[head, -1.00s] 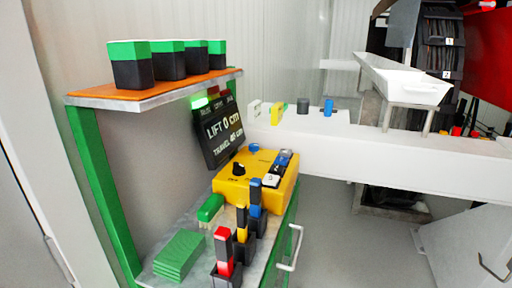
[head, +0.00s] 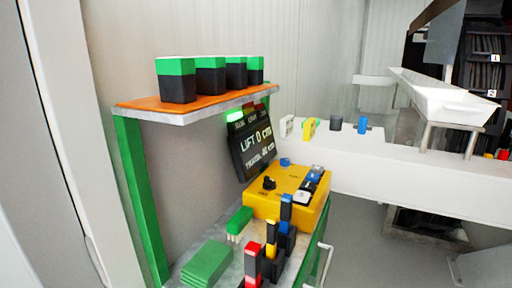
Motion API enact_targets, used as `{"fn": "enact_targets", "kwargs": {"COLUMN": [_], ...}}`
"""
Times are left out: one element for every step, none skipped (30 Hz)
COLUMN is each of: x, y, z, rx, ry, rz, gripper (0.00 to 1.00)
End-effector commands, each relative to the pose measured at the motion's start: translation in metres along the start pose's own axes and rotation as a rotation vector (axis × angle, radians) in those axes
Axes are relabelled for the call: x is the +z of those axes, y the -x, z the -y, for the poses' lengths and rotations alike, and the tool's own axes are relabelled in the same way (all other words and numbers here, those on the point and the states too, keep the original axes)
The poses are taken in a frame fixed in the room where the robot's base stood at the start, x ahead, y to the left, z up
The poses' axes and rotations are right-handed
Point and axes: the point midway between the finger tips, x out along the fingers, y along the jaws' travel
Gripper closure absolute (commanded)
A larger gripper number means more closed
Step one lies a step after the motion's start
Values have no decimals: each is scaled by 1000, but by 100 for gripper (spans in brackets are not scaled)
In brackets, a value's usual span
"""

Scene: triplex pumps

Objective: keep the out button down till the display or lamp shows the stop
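The yellow control box (head: 277,205) sits on the grey bench under the shelf. On its top are a black knob (head: 269,183), a blue round piece (head: 286,162) and a row of small buttons (head: 310,185) in white, black and blue at the right side. Their labels are too small to read, so I cannot tell which is the out button. The black display (head: 252,145) stands behind the box and reads LIFT 0 cm, with a travel line of about 40 cm. A green lamp (head: 234,116) glows at its top left; a dark red lamp beside it looks unlit. My gripper is not in view.
Black-and-green containers (head: 176,80) stand on the orange-topped shelf (head: 150,107) above. Red, yellow and blue-topped holders (head: 253,262) and green blocks (head: 207,262) occupy the bench front. A white beam (head: 400,165) runs right, with a white trough (head: 440,97) beyond.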

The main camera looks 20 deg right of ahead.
Motion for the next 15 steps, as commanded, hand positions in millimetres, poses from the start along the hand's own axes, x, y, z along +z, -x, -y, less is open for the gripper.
{"fn": "enact_targets", "kwargs": {"x": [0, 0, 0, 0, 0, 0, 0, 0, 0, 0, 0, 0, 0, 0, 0], "y": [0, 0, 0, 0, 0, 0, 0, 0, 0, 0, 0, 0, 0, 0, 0], "z": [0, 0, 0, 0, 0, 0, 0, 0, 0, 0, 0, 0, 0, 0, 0], "rx": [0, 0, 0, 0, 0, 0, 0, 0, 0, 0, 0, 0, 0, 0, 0], "ry": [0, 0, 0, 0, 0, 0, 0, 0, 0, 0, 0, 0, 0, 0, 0], "rz": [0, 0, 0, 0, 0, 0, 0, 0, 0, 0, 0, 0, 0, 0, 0], "gripper": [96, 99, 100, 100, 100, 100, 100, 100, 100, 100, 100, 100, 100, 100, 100]}}
